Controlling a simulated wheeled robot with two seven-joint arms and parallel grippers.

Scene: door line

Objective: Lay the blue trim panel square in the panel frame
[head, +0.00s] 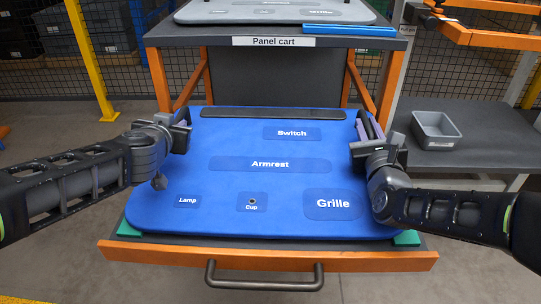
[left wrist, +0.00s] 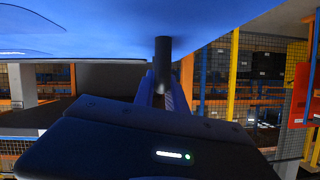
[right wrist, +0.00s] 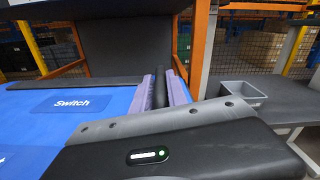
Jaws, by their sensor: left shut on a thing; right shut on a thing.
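The blue trim panel (head: 225,140) lies face up over the orange-fronted drawer, with patches marked Switch, Armrest, Lamp, Cup and Grille. Its blue surface also fills the top of the left wrist view (left wrist: 100,30). My left gripper (head: 181,118) is shut at the panel's far left edge, with a dark round post (left wrist: 163,62) between its fingers. My right gripper (head: 369,127) is shut at the right edge on a similar dark post (right wrist: 180,70). Green corner pieces (head: 407,238) of what appears to be the panel frame show beneath the near corners. Whether the panel touches the frame is unclear.
The drawer's orange front (head: 268,258) carries a dark handle (head: 264,276). The panel cart (head: 275,62) stands behind, with a pale panel (head: 275,12) and a blue bar on top. A grey bin (head: 436,130) sits on a side shelf at the right.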

